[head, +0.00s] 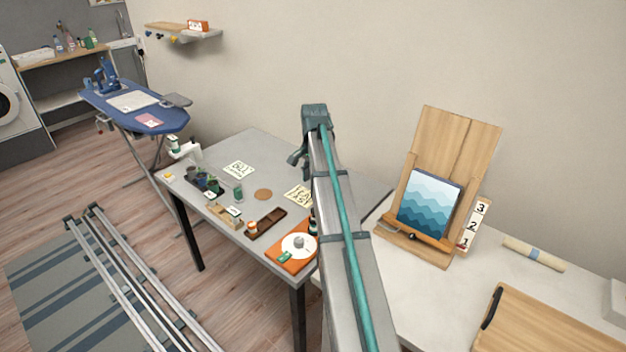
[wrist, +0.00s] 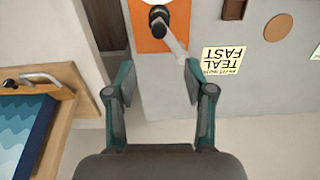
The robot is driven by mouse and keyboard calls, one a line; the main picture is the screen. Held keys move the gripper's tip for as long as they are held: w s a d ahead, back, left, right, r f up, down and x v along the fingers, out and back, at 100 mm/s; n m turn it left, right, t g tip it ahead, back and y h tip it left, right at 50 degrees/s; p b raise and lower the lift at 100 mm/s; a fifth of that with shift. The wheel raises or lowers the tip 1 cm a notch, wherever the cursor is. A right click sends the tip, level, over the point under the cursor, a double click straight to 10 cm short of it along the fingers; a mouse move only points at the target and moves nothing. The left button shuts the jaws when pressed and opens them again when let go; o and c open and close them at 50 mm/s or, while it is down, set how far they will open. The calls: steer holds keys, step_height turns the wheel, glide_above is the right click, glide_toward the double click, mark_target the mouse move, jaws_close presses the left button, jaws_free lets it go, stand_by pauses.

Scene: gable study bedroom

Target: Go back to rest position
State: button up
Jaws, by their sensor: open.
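My gripper shows in the wrist view (wrist: 158,72) with its two teal-and-grey fingers spread apart and nothing held between them. In the head view my gripper (head: 297,158) is at the far end of my raised arm, above the back part of the grey table (head: 262,150). My arm hides part of that table's right side. In the wrist view a dark-capped object (wrist: 158,17) with a pale bar beside it shows beyond the fingertips, over an orange board (wrist: 147,42); I cannot tell what it is.
The orange board (head: 278,262) with a white disc, a brown tray (head: 262,229), cards and small pots stand on the grey table. A wooden easel (head: 412,170) with a blue wave picture (head: 430,204) stands on the white table (head: 440,310) at right. A blue ironing board (head: 120,110) stands behind left.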

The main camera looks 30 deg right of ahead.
steer(key=s+a+f+n, duration=0.2)
steer(key=a+f, duration=0.3)
steer(key=s+a+f+n, duration=0.2)
steer(key=a+f, duration=0.4)
steer(key=s+a+f+n, duration=0.2)
steer(key=a+f, duration=0.3)
steer(key=shift+s+a+f+n, duration=0.15)
steer(key=shift+s+f+n, duration=0.15)
steer(key=shift+f, duration=0.1)
steer(key=s+a+f+n, duration=0.7)
steer(key=s+a+f, duration=0.5)
steer(key=s+a, duration=0.1)
steer(key=s+f+g, duration=0.3)
steer(key=s+f, duration=0.6)
steer(key=s, duration=0.5)
steer(key=s+f+g, duration=0.3)
steer(key=s+f, duration=0.6)
steer(key=s, duration=0.6)
steer(key=shift+s+a+f+n+g, duration=0.2)
steer(key=shift+s+a+n+g, duration=0.1)
steer(key=shift+n+g, duration=0.1)
